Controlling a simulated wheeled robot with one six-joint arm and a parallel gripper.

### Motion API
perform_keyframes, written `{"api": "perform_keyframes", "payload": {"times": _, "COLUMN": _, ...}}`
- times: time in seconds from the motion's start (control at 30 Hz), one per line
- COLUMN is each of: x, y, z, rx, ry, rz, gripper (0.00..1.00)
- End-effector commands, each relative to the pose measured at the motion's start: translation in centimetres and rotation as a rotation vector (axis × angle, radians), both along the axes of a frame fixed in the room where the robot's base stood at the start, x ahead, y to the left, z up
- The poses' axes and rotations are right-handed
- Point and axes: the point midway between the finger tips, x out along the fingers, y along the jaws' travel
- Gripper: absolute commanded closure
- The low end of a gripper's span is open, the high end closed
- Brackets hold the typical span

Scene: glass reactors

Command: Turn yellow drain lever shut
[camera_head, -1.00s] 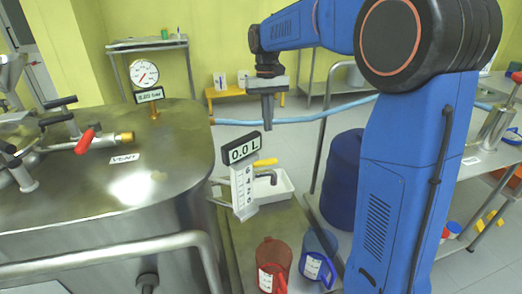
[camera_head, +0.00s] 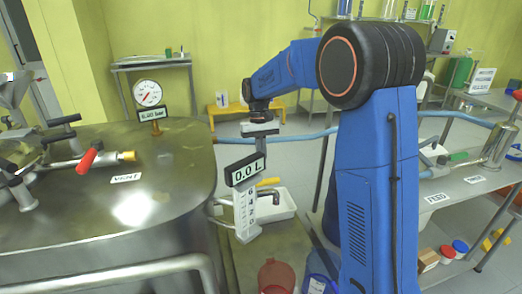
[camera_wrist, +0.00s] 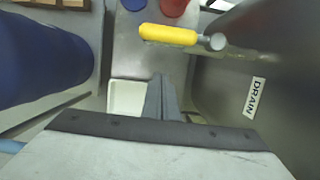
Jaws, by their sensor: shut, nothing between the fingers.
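The yellow drain lever (camera_head: 268,182) sticks out to the right from behind the level gauge in the head view. In the wrist view the yellow lever (camera_wrist: 168,35) lies crosswise, with its round grey pivot at its right end. A DRAIN label (camera_wrist: 254,97) is on the steel vessel wall at the right. My gripper (camera_wrist: 162,82) is shut and empty, pointing down, with the lever apart from its fingertips in the picture.
The steel vessel (camera_head: 150,185) fills the left side. A white tray (camera_head: 282,205) is by the drain. A red jug (camera_head: 276,277) and a blue jug (camera_head: 318,284) stand in front of it.

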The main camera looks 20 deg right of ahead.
Motion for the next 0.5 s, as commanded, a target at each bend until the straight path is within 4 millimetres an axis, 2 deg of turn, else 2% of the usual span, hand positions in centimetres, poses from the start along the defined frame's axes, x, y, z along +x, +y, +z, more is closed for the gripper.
{"api": "perform_keyframes", "payload": {"times": 0.1, "x": -0.6, "y": 0.0, "z": -2.0, "rx": 0.0, "ry": 0.002, "rz": 0.0, "gripper": 1.0}}
{"api": "perform_keyframes", "payload": {"times": 0.3, "x": -3.2, "y": 0.0, "z": -1.2, "rx": 0.0, "ry": -0.001, "rz": 0.0, "gripper": 1.0}}
{"api": "perform_keyframes", "payload": {"times": 0.5, "x": -4.3, "y": 0.0, "z": -1.1, "rx": 0.0, "ry": 0.0, "rz": 0.0, "gripper": 1.0}}
